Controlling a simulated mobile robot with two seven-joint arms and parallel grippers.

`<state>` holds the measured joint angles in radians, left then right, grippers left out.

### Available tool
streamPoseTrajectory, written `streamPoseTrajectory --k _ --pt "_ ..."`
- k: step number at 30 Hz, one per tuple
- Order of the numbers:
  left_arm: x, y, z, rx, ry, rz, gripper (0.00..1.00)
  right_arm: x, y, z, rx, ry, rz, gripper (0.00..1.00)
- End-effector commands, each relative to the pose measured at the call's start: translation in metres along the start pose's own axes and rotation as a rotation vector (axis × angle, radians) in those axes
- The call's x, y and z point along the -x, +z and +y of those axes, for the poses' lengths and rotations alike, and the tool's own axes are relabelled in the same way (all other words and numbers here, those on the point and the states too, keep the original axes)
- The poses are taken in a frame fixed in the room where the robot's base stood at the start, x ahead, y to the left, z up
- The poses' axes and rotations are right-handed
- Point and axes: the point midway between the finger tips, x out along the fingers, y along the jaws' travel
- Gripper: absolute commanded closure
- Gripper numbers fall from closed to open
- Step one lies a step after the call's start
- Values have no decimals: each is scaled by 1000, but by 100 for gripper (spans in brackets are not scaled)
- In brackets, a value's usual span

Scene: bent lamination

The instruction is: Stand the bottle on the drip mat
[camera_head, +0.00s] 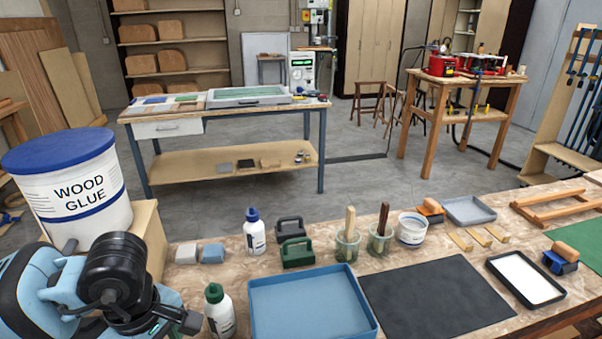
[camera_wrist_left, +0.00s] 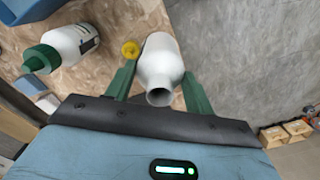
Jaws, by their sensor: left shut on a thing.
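A white bottle (camera_wrist_left: 161,58) with an open, uncapped neck is between the green fingers of my left gripper (camera_wrist_left: 159,76) in the left wrist view. The gripper is shut on it, with the neck towards the palm. I cannot tell whether its base touches the table. In the head view my left arm is at the lower left, and the held bottle and fingers are hidden. A flat dark mat (camera_head: 437,297), which looks like the drip mat, lies bare on the bench right of a blue tray (camera_head: 312,300). My right gripper is not in view.
A green-capped bottle (camera_head: 219,311) stands beside my left arm; it also shows in the left wrist view (camera_wrist_left: 62,47). A small yellow cap (camera_wrist_left: 131,48) is beside the held bottle.

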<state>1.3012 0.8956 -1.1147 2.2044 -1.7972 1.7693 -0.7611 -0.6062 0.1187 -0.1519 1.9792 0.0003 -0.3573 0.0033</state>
Motion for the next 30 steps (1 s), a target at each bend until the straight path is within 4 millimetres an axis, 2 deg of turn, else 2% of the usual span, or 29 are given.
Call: streamPoseTrajectory --k 12,18,24,30 --pt "5 0 10 -675 5 15 89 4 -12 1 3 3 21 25" --pt "6 0 13 -958 2 24 89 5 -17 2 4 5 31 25" --pt "6 0 15 -1126 -1 28 89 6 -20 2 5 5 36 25" --pt "5 0 16 -1172 -2 28 89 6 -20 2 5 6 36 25"
